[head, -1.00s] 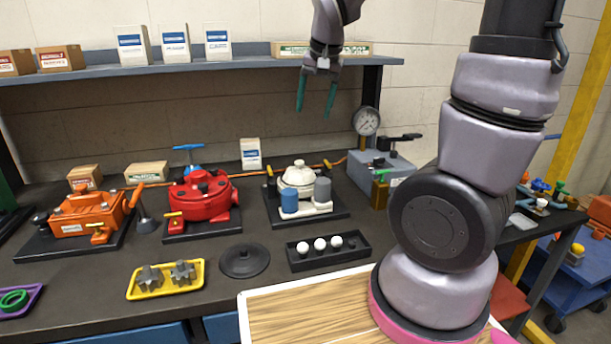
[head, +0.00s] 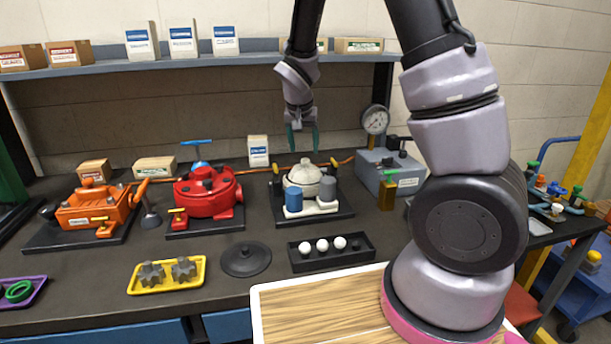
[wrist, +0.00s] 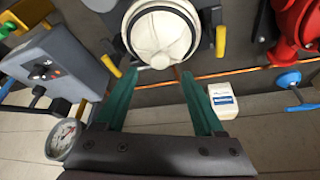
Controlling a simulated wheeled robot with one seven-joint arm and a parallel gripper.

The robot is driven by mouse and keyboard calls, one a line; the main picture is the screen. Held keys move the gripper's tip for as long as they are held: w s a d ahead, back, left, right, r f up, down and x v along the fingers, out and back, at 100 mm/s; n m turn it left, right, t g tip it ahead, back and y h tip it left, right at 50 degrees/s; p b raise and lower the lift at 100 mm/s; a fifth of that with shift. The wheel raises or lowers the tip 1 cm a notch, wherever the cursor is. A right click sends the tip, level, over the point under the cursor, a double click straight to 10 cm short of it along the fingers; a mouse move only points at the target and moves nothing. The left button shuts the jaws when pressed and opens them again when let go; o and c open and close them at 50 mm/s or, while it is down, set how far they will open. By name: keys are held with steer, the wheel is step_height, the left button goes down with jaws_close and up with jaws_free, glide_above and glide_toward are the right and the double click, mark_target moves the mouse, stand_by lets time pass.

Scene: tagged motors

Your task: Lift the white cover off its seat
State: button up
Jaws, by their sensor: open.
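The white cover (head: 304,172) is a rounded dome with a small knob on top, on the white motor (head: 312,208) at the middle of the bench. It also shows at the top of the wrist view (wrist: 160,32). A blue and a grey cylinder stand in front of it. My gripper (head: 302,152) is above the cover and a little behind it, pointing down. In the wrist view my gripper (wrist: 153,74) has its two green fingers apart with nothing between them. The fingertips are near the cover's edge, and I cannot tell whether they touch it.
A red motor (head: 207,198) stands left of the white one, and a grey box with a gauge (head: 375,120) stands right. A black tray (head: 331,253) with white balls lies in front. A shelf (head: 110,67) with boxes runs behind. A small white box (head: 258,151) stands at the back.

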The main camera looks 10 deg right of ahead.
mark_target(305, 159)
steer(key=x, duration=0.4)
steer(key=shift+f, duration=0.4)
jaws_close()
steer(key=shift+w, duration=0.1)
stand_by(0.9)
